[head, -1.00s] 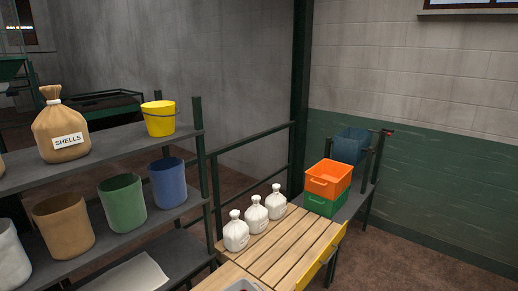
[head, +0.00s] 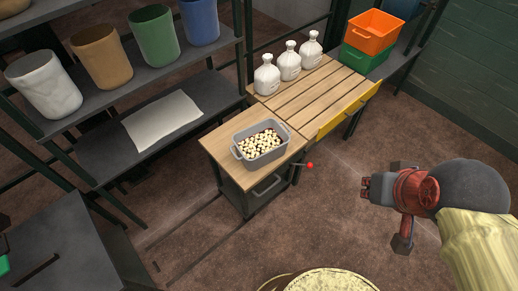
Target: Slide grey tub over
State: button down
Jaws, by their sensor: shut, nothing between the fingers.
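The grey tub (head: 261,156) is a handled rectangular tub filled with pale and dark red pieces. It sits upright on the small wooden-topped stand (head: 222,145), left of the slatted bench. My gripper (head: 366,188) is shut and empty. It is in the air to the right of the tub, well apart from it, with its tips pointing left toward the stand.
A lever with a red knob (head: 310,165) sticks out from the stand's right side. The slatted bench (head: 317,88) holds white bottle-like bags (head: 290,62) and has a yellow front edge. An orange crate (head: 375,31) sits on a green crate (head: 364,60). Shelves with bins stand left.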

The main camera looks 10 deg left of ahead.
aim_at(257, 146)
jog(key=i+l+u, duration=0.1)
jog(key=i+u, duration=0.25)
jog(key=i+l+u, duration=0.25)
jog(key=i+u, duration=0.15)
jog(key=i, duration=0.15)
jog(key=i+l+u, duration=0.35)
jog(key=i+l, duration=0.05)
jog(key=i, duration=0.05)
